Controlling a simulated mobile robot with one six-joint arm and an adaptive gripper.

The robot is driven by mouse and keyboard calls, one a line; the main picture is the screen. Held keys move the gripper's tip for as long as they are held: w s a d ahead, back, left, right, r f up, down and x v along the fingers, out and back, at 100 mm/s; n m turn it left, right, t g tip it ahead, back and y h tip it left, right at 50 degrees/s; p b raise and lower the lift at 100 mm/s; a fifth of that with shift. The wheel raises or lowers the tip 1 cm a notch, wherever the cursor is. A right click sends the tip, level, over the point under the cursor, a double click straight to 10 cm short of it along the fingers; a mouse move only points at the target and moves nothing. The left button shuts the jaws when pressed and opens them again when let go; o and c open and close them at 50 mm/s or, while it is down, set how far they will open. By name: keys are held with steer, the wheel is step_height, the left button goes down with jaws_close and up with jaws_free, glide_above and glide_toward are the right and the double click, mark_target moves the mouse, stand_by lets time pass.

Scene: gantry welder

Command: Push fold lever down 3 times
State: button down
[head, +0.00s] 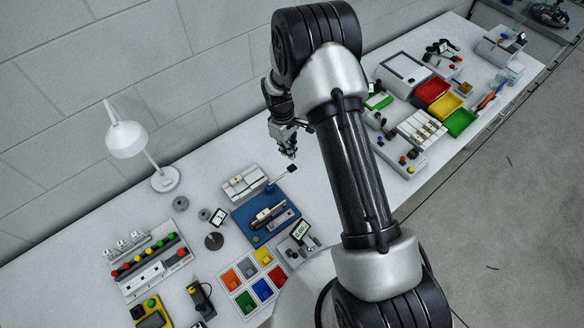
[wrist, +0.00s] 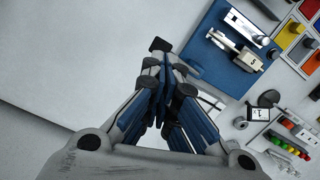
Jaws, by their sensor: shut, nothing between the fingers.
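The fold lever is a thin rod with a black knob (head: 291,168), rising at a slant beside the blue base plate (head: 275,196) in the head view. My gripper (head: 289,152) is just above the knob, pointing down. In the wrist view my gripper (wrist: 164,68) is shut with nothing between its fingers. A black knob (wrist: 160,44) shows just past the fingertips; I cannot tell whether they touch it. The blue base plate (wrist: 205,55) is at the upper right.
A light grey slotted block (head: 243,183) stands beside the blue plate. A white lamp (head: 127,139) stands at the back left. Coloured bins (head: 250,268) and a button panel (head: 145,265) lie in front. Bare table lies left of the gripper in the wrist view.

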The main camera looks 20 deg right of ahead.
mark_target(291, 167)
steer(key=shift+s+d+f+b, duration=0.1)
steer(key=shift+f+b, duration=0.5)
steer(key=shift+f, duration=0.8)
steer(key=shift+s+d+f+b, duration=0.1)
steer(key=shift+f+b, duration=0.5)
steer(key=shift+f, duration=0.8)
steer(key=shift+f, duration=0.15)
